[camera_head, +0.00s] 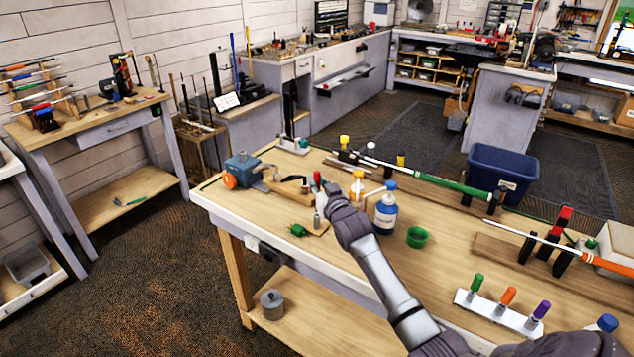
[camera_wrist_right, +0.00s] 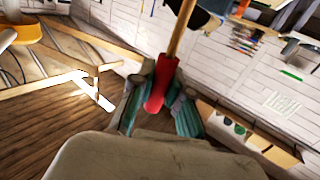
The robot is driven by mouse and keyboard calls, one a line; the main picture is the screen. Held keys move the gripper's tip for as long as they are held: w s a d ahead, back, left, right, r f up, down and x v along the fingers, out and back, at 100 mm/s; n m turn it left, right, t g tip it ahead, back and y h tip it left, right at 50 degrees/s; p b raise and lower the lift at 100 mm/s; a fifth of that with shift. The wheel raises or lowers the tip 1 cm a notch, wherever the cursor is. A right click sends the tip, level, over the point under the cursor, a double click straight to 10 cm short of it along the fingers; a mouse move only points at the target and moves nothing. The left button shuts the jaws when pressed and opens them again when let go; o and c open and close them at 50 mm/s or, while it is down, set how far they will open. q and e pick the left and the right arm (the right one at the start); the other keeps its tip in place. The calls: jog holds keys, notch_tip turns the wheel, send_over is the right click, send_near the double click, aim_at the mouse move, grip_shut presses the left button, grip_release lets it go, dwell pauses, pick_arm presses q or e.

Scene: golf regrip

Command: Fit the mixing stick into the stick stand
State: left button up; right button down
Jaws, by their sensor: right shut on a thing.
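My right gripper (camera_head: 318,192) is shut on the red grip of the mixing stick (camera_head: 317,178), above the front left part of the workbench. In the right wrist view the red grip (camera_wrist_right: 158,88) sits between the two teal fingers (camera_wrist_right: 160,108), and a thin wooden shaft runs up from it out of the frame. A small grey upright cylinder (camera_head: 317,222) stands on a wooden board just below the gripper. It may be the stick stand, but I cannot tell for sure. My left gripper is not in view.
On the workbench (camera_head: 450,250), a blue vise (camera_head: 243,168) stands left of the gripper. A blue-capped bottle (camera_head: 386,210) and a green cup (camera_head: 417,237) stand to the right. A white rack (camera_head: 500,316) holds coloured handles. A green object (camera_head: 298,230) lies near the front edge.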

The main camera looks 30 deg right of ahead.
dwell(0.5)
jog(key=shift+f+b, duration=1.95)
jog(key=shift+f, duration=0.85)
jog(key=c, duration=1.1)
grip_release()
jog(key=shift+o, duration=0.2)
jog(key=shift+s, duration=0.1)
jog(key=s+a, duration=0.2)
jog(key=s, duration=0.9)
jog(key=shift+s+a, duration=0.15)
jog(key=shift+s, duration=0.15)
